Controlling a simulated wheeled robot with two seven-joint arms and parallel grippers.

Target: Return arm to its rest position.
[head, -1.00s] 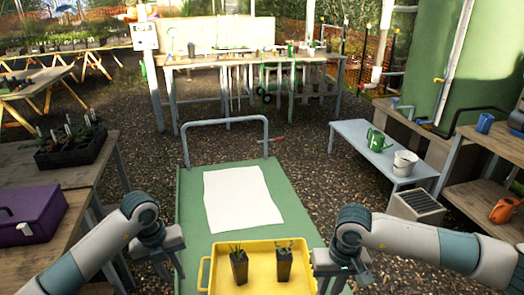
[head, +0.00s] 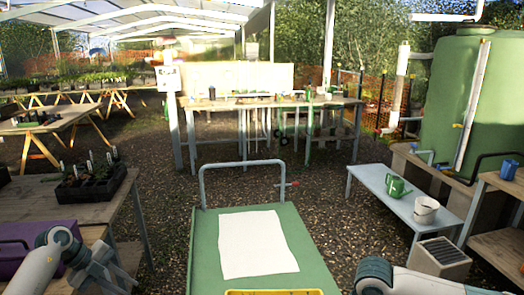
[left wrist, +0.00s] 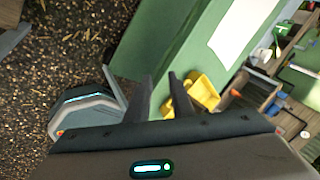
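My left gripper (head: 108,272) is at the lower left of the head view, beside the purple box and left of the green cart. In the left wrist view its two fingers (left wrist: 163,95) stand apart with nothing between them. My right arm (head: 420,284) shows only as a link at the bottom right; its gripper is out of view. The yellow tray (head: 275,292) shows only its far rim at the bottom edge; it also shows beyond the fingers in the left wrist view (left wrist: 205,92).
The green cart (head: 207,262) carries a white sheet (head: 256,244). A purple box (head: 18,246) and a black seedling tray (head: 92,186) sit on the left bench. A grey bench (head: 375,181) with a green watering can (head: 396,187) and white bucket (head: 425,211) stands right. Gravel lies between.

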